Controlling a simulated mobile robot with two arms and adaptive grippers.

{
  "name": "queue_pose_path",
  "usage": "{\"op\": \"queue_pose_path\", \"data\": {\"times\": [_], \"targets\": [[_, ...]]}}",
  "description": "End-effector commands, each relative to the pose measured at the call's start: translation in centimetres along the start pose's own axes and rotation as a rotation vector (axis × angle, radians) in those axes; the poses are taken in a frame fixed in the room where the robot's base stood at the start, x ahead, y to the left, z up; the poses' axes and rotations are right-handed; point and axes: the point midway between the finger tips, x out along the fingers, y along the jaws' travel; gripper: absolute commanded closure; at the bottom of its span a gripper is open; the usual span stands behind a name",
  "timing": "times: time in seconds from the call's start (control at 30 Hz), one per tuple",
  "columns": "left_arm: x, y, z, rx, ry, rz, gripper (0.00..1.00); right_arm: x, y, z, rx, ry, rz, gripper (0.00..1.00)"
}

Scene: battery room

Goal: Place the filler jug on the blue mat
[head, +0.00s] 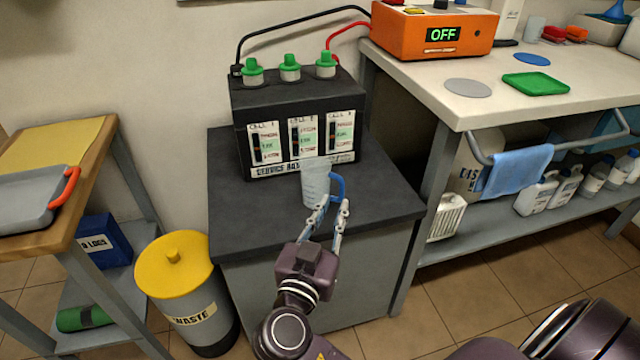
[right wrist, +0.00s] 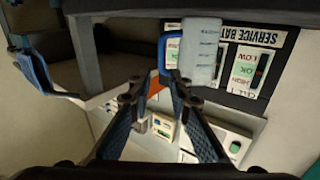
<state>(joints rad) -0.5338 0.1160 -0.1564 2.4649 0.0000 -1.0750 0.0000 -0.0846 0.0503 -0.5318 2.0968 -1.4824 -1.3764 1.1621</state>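The filler jug (head: 315,183) is translucent with measuring marks and a blue handle on its right side. It stands upright on the dark cabinet top, in front of the black battery. My right gripper (head: 334,208) is close to the handle, with its fingers apart. In the right wrist view, the jug (right wrist: 203,50) and its handle lie just beyond the fingertips (right wrist: 158,84); I cannot tell whether they touch. The blue mat (head: 532,60) is a flat round disc on the white bench at the right, with nothing on it. My left gripper is not in view.
The white bench also holds a grey disc (head: 468,88), a green tray (head: 536,83) and an orange charger (head: 436,32) reading OFF. A blue cloth (head: 517,170) hangs from the bench's rail. A yellow-lidded waste bin (head: 174,262) stands left of the cabinet.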

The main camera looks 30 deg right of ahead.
Motion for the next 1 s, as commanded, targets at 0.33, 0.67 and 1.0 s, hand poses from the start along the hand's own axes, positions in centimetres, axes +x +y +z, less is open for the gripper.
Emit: {"op": "queue_pose_path", "data": {"times": [0.33, 0.67, 1.0], "targets": [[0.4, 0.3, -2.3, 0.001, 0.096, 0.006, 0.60, 4.7, -0.3, 0.7, -0.005, 0.004, 0.001, 0.82], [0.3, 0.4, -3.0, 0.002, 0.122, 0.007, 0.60, 6.7, -0.3, 0.8, -0.005, -0.002, -0.001, 0.82], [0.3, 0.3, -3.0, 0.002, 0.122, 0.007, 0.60, 6.6, -0.3, 0.8, -0.005, -0.002, -0.001, 1.00]]}}
